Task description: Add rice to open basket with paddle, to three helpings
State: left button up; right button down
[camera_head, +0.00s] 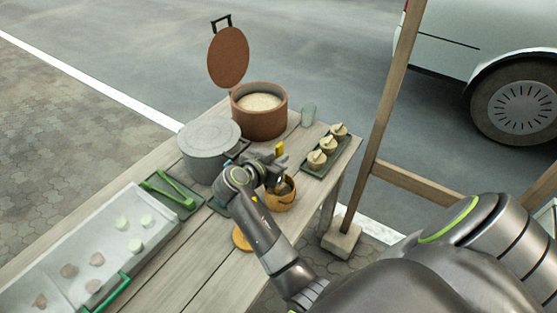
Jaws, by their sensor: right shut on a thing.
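A brown clay pot (259,126) stands open at the back of the table with white rice (259,102) in it. Its round lid (228,57) is raised behind it. An open round basket (282,203) stands on the near right part of the table, partly hidden by my gripper; I cannot tell how much rice it holds. My right gripper (273,168) is above and beside the basket, shut on what seems to be the paddle (279,149), whose yellow end sticks up. The rest of the paddle is hidden. My left gripper is not in view.
A lidded grey pot (209,146) stands left of the clay pot. A dark tray (333,158) with three small baskets is at right. Green tongs (172,187), a long food tray (63,242) and a round tan lid (241,238) lie nearer. A wooden post (385,110) rises at right.

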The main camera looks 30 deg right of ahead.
aim_at(277, 152)
jog(key=shift+r+p, duration=2.75)
jog(key=shift+r, duration=1.45)
jog(key=shift+r+p, duration=0.1)
jog(key=shift+p, duration=0.4)
jog(key=shift+f+b, duration=2.1)
jog(key=shift+f, duration=0.7)
notch_tip(277, 152, down, 7)
jog(key=b, duration=0.6)
jog(key=shift+f+b, duration=0.4)
jog(key=shift+b, duration=0.15)
